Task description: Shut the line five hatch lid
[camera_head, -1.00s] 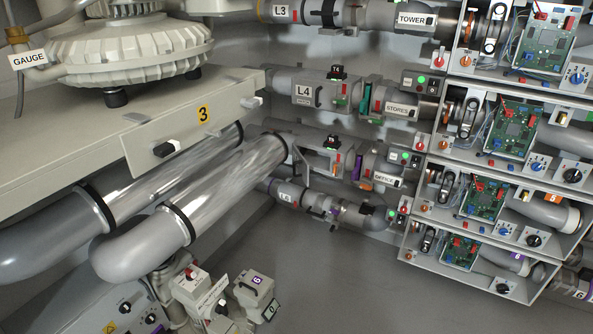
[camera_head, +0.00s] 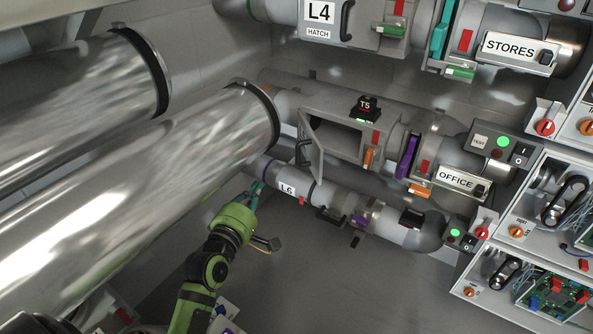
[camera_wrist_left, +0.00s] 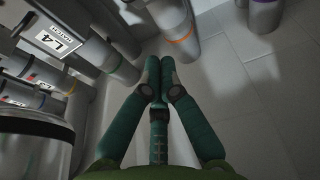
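The line five hatch on the grey OFFICE pipe stands open in the head view, with a dark opening in its housing (camera_head: 371,118). Its grey lid (camera_head: 314,150) is swung out at the left side of the opening and has a dark handle (camera_head: 302,152). My left gripper (camera_head: 254,190) is below and left of the lid, beside the L6 pipe, apart from the lid. In the left wrist view its teal fingertips (camera_wrist_left: 161,66) are together with nothing between them. I cannot pick out the lid in the left wrist view. My right gripper is not in view.
The L6 pipe (camera_head: 335,199) runs just below the hatch. Large shiny pipes (camera_head: 150,190) fill the left, above my arm. The L4 pipe (camera_head: 318,12) is above. Control boxes (camera_head: 500,142) stand at the right. Floor below L6 is clear.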

